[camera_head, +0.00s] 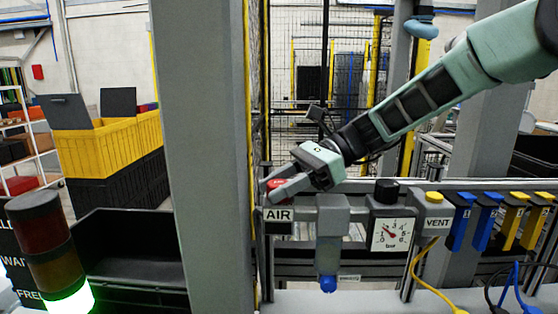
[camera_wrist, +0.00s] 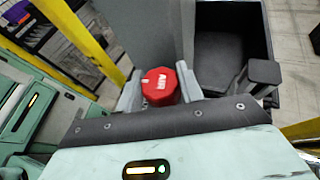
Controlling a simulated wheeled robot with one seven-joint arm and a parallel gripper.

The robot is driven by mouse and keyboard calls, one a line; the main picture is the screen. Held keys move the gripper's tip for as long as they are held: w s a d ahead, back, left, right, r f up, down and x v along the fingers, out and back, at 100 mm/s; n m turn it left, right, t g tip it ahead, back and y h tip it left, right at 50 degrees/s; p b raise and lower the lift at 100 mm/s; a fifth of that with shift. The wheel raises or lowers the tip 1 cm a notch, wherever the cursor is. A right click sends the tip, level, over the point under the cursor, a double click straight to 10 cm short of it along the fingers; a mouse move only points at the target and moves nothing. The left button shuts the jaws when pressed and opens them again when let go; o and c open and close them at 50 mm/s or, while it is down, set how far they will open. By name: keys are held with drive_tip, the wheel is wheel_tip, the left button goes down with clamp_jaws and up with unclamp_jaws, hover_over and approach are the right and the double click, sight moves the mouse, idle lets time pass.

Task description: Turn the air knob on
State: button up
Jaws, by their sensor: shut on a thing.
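The air knob is a red knob (camera_head: 276,183) above the "AIR" label (camera_head: 279,215) at the left end of the fixture rail. In the wrist view the red knob (camera_wrist: 160,82) sits between my two grey fingers, with a white mark and lettering on its face. My gripper (camera_head: 279,188) reaches in from the right and is shut on the knob, one finger on each side. It also shows in the wrist view (camera_wrist: 160,92). The fingers hide part of the knob in the head view.
Right of the knob are a pressure gauge (camera_head: 391,235), a yellow "VENT" button (camera_head: 434,197) and several blue and yellow clips. A grey post (camera_head: 205,120) stands close on the left. A lit stack light (camera_head: 50,255) and a black bin (camera_head: 130,250) are further left.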

drive_tip(key=n+g+p, duration=0.1)
drive_tip(key=p, duration=0.1)
drive_tip(key=n+g+h+p, duration=0.1)
drive_tip(key=n+g+p, duration=0.1)
drive_tip(key=shift+r+g+h+p, duration=0.3)
drive_tip(key=shift+p, duration=0.1)
drive_tip(key=n+g+p, duration=0.1)
drive_tip(key=n+g+h+p, duration=0.1)
drive_tip(key=shift+f+n+h+p, duration=0.2)
drive_tip(key=shift+n+h+p, duration=0.1)
drive_tip(key=shift+p, duration=0.05)
drive_tip(key=shift+f, duration=0.1)
drive_tip(key=o, duration=1)
drive_tip(key=shift+w+d, duration=0.3)
drive_tip(key=shift+w, duration=0.1)
drive_tip(key=b+v, duration=0.1)
drive_tip(key=v, duration=1.5)
drive_tip(key=shift+w+r, duration=0.25)
drive_tip(key=shift+r, duration=0.1)
